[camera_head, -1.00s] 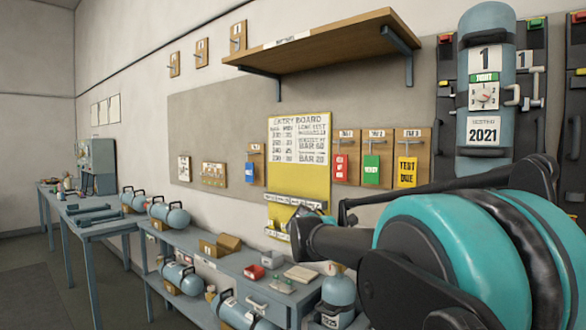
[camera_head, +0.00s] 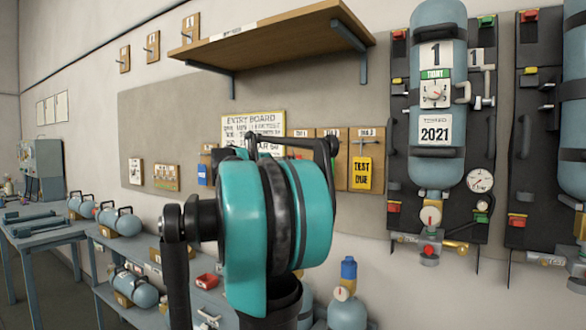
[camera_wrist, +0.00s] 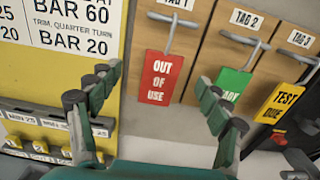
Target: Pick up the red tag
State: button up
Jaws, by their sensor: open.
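The red tag (camera_wrist: 161,78), marked "OUT OF USE", hangs from a metal hook on the wooden TAG 1 board (camera_wrist: 150,27) in the wrist view. My gripper (camera_wrist: 157,79) is open, with one finger to the left of the tag and one to the right in the picture. Both fingers appear apart from the tag, and nothing is between them except the view of it. The exact distance to the tag is unclear. In the head view my arm hides the gripper and most or all of the red tag.
A green tag (camera_wrist: 232,85) hangs close by, with the right finger overlapping it in view. A yellow "TEST DUE" tag (camera_wrist: 281,103) hangs farther right. The yellow entry board (camera_wrist: 65,68) is at left. A wooden shelf (camera_head: 270,38) projects above; a blue cylinder (camera_head: 438,110) is mounted at right.

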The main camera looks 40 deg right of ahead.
jog(key=x, duration=0.8)
jog(key=shift+s+d+f, duration=0.1)
jog(key=shift+s+d, duration=0.1)
jog(key=shift+d, duration=0.3)
jog(key=c, duration=1.1)
jog(key=shift+o, duration=0.2)
